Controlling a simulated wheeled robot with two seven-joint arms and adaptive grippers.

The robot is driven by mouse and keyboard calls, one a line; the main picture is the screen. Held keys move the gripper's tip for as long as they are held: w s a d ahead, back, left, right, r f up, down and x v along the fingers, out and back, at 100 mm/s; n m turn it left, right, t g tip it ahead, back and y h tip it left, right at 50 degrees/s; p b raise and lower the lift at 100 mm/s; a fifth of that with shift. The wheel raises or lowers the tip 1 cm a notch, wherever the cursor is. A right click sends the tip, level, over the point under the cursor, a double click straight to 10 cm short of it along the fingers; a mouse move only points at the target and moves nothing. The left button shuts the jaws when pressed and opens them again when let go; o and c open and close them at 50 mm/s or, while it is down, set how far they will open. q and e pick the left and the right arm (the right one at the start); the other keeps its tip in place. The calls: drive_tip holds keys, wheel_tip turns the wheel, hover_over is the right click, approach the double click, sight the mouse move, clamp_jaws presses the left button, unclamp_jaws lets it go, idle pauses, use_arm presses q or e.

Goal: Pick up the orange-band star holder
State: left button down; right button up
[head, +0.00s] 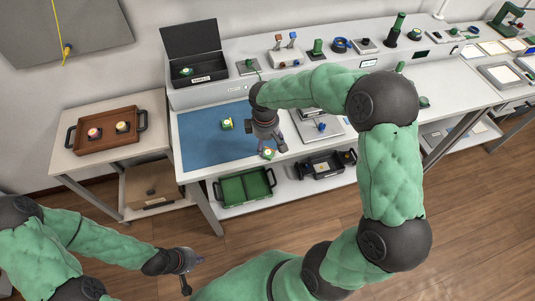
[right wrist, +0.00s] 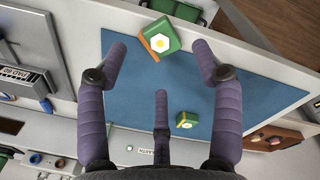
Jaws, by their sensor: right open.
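The orange-band star holder (right wrist: 170,35) is a green block with an orange strip on one side and a white-and-yellow centre. It sits at the front edge of the blue mat, and it also shows in the head view (head: 268,153). My right gripper (right wrist: 160,55) is open and empty, its fingers spread around the holder's near side; I cannot tell whether any finger touches it. The gripper also shows in the head view (head: 272,146), pointing down over the holder. My left gripper (head: 195,272) is low at the left, away from the bench; its jaw state is unclear.
A second green holder (head: 227,124), with a yellow band, stands on the blue mat (head: 200,140); it shows in the wrist view (right wrist: 187,120). An open black box (head: 195,75) stands behind. A brown tray (head: 107,145) is on the left side table. A green tray (head: 243,187) is on the lower shelf.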

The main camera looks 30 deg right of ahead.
sight(269, 152)
drive_tip(key=shift+s+d+f, duration=0.1)
drive_tip(key=shift+s+f, duration=0.05)
drive_tip(key=shift+f, duration=0.45)
drive_tip(key=f+b, duration=0.2)
drive_tip(key=f, duration=0.2)
drive_tip(key=shift+d, duration=0.2)
drive_tip(key=c, duration=1)
